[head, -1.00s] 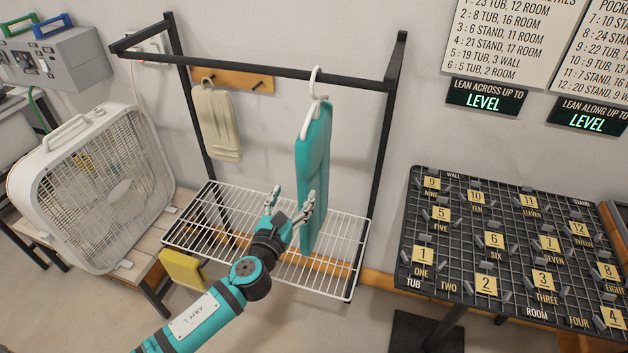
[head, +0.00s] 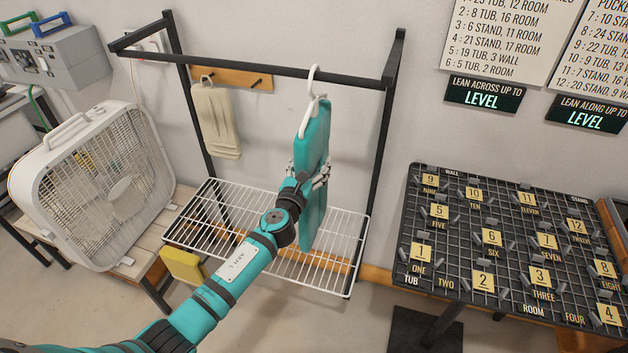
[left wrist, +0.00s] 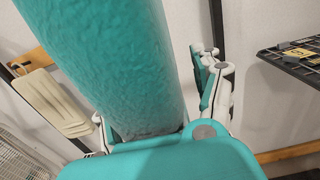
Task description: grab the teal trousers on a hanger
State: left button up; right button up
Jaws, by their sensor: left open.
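The teal trousers (head: 313,137) hang folded on a white hanger (head: 312,82) from the black rail of the rack. My left gripper (head: 308,172) is open at the middle of the trousers, with one finger showing on each side of them. In the left wrist view the trousers (left wrist: 120,60) fill the middle, between the white fingers of my left gripper (left wrist: 160,118). Part of the cloth is hidden behind my wrist, and I cannot tell whether the fingers touch it. My right gripper is not in view.
A wire shelf (head: 333,265) sits low in the rack. A box fan (head: 95,185) stands at the left. A black numbered grid table (head: 470,260) stands at the right, with clear floor between.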

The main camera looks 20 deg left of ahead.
pick_arm(q)
jog(key=shift+s, duration=0.1)
jog(key=shift+c, duration=0.8)
grip_shut()
jog(key=shift+r, duration=0.1)
jog(key=shift+a+r, duration=0.1)
